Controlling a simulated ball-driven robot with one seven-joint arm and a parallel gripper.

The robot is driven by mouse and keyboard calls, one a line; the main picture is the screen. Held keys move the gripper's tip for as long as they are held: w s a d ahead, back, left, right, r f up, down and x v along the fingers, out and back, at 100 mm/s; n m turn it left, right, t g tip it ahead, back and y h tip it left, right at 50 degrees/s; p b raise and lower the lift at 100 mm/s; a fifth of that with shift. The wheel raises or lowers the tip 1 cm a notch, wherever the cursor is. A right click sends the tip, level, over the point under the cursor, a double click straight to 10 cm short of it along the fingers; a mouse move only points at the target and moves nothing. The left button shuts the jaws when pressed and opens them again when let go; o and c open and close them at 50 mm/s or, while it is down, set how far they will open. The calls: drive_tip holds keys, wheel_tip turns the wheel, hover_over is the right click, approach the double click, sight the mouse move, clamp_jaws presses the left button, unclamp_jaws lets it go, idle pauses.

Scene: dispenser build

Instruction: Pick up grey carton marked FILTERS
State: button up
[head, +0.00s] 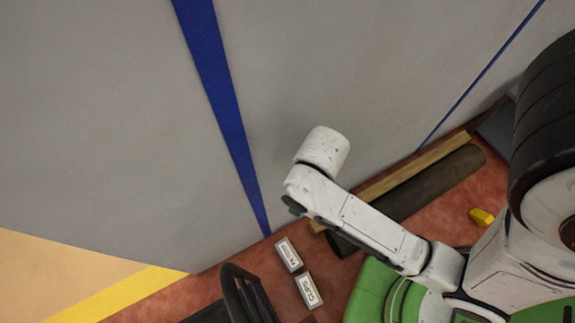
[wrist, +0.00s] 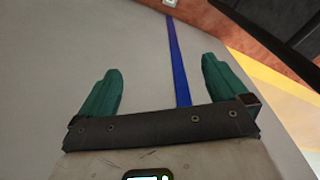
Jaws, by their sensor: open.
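A small grey carton (head: 288,254) with a white label stands on the reddish floor at the lower middle of the head view; its lettering is too small to read surely, though it may say FILTERS. A second grey carton (head: 308,290), marked CLIPS, is just below it. In the wrist view, my gripper (wrist: 157,67) has its two green fingers wide apart with nothing between them. One small carton (wrist: 171,3) is cut off at the top edge there, well beyond the fingertips; which one I cannot tell. In the head view my arm mostly hides the gripper, above the cartons.
A large grey surface with a blue stripe (head: 220,90) fills the upper left. A dark tube (head: 430,190) and a wooden beam (head: 418,165) lie right of the cartons. A black object (head: 245,295) is close on their left. A yellow item (head: 481,217) lies far right.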

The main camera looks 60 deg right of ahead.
wheel_tip(320, 180, down, 13)
drive_tip(key=w+n+b, duration=0.1)
drive_tip(key=n+b, duration=0.4)
drive_tip(key=b, duration=0.2)
drive_tip(key=n+g+b, duration=0.1)
drive_tip(key=n+b, duration=2.4)
approach(288, 255)
drive_tip(key=shift+s+d+f, duration=0.25)
drive_tip(key=shift+s+f, duration=0.4)
drive_tip(key=shift+s, duration=0.05)
wheel_tip(288, 255, down, 5)
drive_tip(key=b, duration=0.3)
drive_tip(key=shift+f, duration=0.2)
drive_tip(key=f+b, duration=0.2)
drive_tip(key=w+f+b, duration=0.1)
drive_tip(key=f+b, duration=0.1)
drive_tip(key=f, duration=0.1)
drive_tip(key=shift+w+f+b, duration=0.15)
drive_tip(key=shift+f+b, duration=0.1)
drive_tip(key=shift+b, duration=0.15)
drive_tip(key=shift+r, duration=0.1)
drive_tip(key=c, duration=1.5)
